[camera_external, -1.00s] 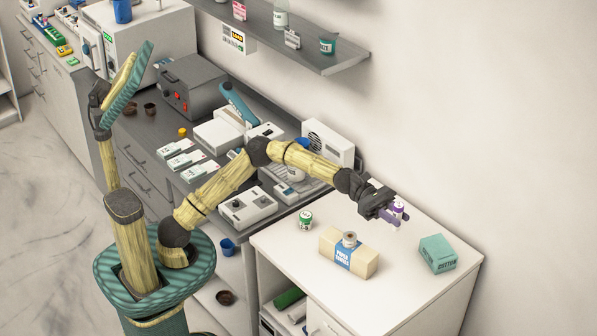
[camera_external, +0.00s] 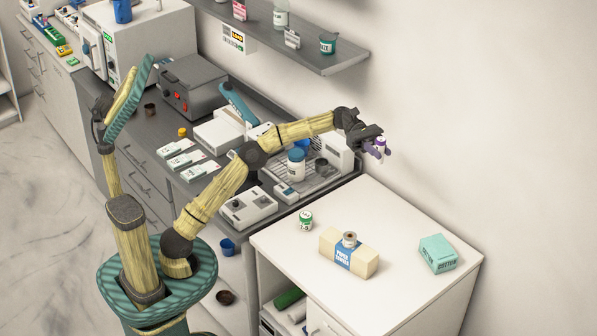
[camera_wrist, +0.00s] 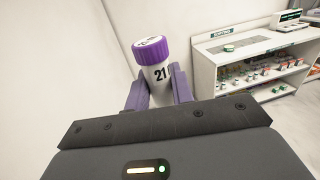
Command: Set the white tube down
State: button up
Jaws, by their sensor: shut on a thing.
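The white tube (camera_wrist: 158,72) has a purple cap and the number 21 on its side. In the wrist view it stands between the two purple fingers of my gripper (camera_wrist: 160,88), cap up and slightly tilted in the picture. In the external view my gripper (camera_external: 377,149) is shut on the tube (camera_external: 381,143) and holds it in the air, near the wall and above the far left part of the white cabinet top (camera_external: 400,215). The tube's lower end is hidden in the wrist view.
Instruments crowd the grey counter (camera_external: 150,130). A shelf (camera_external: 290,45) hangs above.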

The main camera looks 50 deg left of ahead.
jog(key=a+f, duration=0.1)
jog(key=f, duration=1.2)
jog(key=a+f, duration=0.2)
jog(key=f, duration=1.2)
jog(key=shift+a, duration=0.3)
jog(key=shift+w+f+b, duration=0.1)
jog(key=shift+f+b, duration=0.25)
jog(key=shift+f, duration=2.8)
jog(key=shift+f, duration=1.9)
